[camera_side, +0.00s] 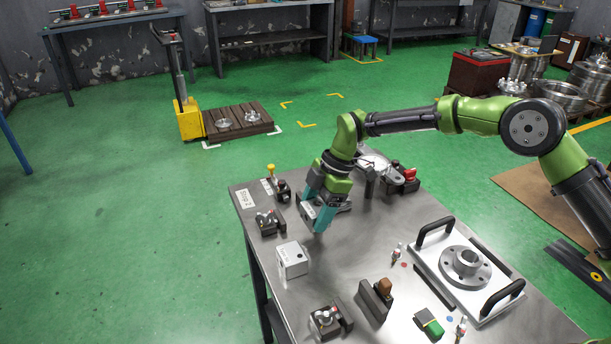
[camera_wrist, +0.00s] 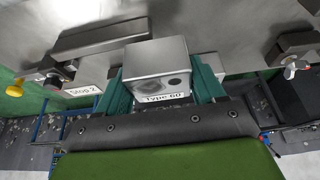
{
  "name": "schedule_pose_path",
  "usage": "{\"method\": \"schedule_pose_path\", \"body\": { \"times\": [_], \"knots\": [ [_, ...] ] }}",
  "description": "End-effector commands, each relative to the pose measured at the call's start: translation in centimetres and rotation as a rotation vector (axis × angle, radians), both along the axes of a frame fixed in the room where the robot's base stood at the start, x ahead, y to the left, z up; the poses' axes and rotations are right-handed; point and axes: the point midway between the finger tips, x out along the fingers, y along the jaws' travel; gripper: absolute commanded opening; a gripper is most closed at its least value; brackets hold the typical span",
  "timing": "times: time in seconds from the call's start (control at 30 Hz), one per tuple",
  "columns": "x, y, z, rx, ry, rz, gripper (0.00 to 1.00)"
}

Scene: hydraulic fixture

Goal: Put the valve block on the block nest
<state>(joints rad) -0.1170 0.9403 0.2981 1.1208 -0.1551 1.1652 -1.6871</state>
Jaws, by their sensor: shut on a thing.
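The valve block (camera_wrist: 160,68) is a grey box with a round port and a "Type 60" label in the wrist view. My gripper (camera_wrist: 163,90) is shut on it, with one teal finger on each side. In the side view my gripper (camera_side: 317,212) is over the far left part of the metal table, and the grey block (camera_side: 307,209) shows between the teal fingers. A grey bar (camera_wrist: 100,40) lies beyond the block in the wrist view. I cannot tell for sure which part is the block nest, or whether the held block touches anything below.
A light box with holes (camera_side: 292,260) stands on the table (camera_side: 340,262) in front of my gripper. Clamps with a yellow knob (camera_side: 271,170) and a red knob (camera_side: 410,175) stand nearby. A plate with two black handles (camera_side: 466,267) is at the right.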

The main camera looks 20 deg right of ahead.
Motion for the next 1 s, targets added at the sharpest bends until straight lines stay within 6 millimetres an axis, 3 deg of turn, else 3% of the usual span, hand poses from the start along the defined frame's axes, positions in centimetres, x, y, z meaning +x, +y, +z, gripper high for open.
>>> {"method": "schedule_pose_path", "body": {
  "times": [0.3,0.77,1.0],
  "knots": [
    [3.8,1.6,-0.4,0.001,-0.001,0.000,0.24],
    [5.3,2.3,-0.5,0.001,-0.001,0.001,0.24],
    [5.3,2.3,-3.9,0.001,0.000,0.000,0.24]
  ]
}}
